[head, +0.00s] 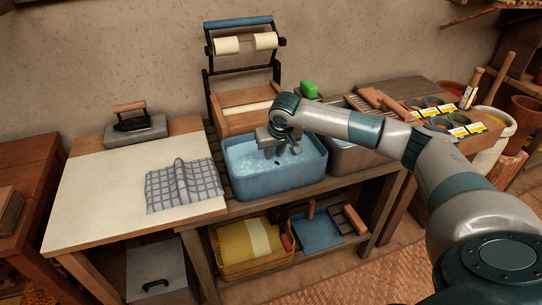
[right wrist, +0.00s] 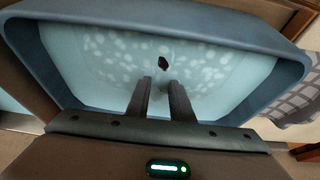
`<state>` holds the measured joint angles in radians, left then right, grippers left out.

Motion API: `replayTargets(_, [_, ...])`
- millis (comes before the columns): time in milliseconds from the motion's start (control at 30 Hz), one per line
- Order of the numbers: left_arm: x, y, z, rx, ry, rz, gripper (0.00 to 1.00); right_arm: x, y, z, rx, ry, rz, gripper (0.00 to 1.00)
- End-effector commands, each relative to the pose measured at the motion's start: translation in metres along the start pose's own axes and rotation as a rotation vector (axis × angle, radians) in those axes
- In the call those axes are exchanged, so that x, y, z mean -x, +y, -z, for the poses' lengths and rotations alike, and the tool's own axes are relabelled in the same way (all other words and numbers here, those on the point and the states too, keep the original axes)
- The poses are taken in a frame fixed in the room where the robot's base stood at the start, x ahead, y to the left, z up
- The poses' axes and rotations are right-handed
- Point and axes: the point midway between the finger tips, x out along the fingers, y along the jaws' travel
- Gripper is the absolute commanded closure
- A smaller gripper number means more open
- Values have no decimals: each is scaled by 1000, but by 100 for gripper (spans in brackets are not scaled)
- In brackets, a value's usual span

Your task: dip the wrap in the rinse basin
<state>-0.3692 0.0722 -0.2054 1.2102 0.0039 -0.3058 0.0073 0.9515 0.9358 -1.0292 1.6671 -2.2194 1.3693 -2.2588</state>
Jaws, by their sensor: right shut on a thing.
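The rinse basin (head: 262,187) is a blue tub of pale, bubbly water on the wooden bench. In the right wrist view the basin (right wrist: 215,28) fills most of the picture. My right gripper (head: 277,150) points down over the water inside the rim. Its fingers (right wrist: 162,84) stand a little apart around a small dark thing (right wrist: 163,63) at their tips, against the water. I cannot tell whether this is the wrap, or whether it touches the water. My left gripper is not in view.
A wringer (head: 245,43) with two pale rollers stands behind the basin. A flat iron (head: 131,119) sits on a grey block at the back left. The white board (head: 95,204) has free room.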

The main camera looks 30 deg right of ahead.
Motion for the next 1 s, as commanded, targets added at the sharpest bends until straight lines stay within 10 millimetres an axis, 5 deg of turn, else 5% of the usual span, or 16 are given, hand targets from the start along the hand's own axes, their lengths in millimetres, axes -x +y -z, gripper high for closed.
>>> replayTargets(400, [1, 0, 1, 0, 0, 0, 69, 9, 17, 4, 0, 3, 0, 96])
replayTargets(1000, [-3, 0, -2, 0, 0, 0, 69, 3, 6, 2, 1, 2, 2, 96])
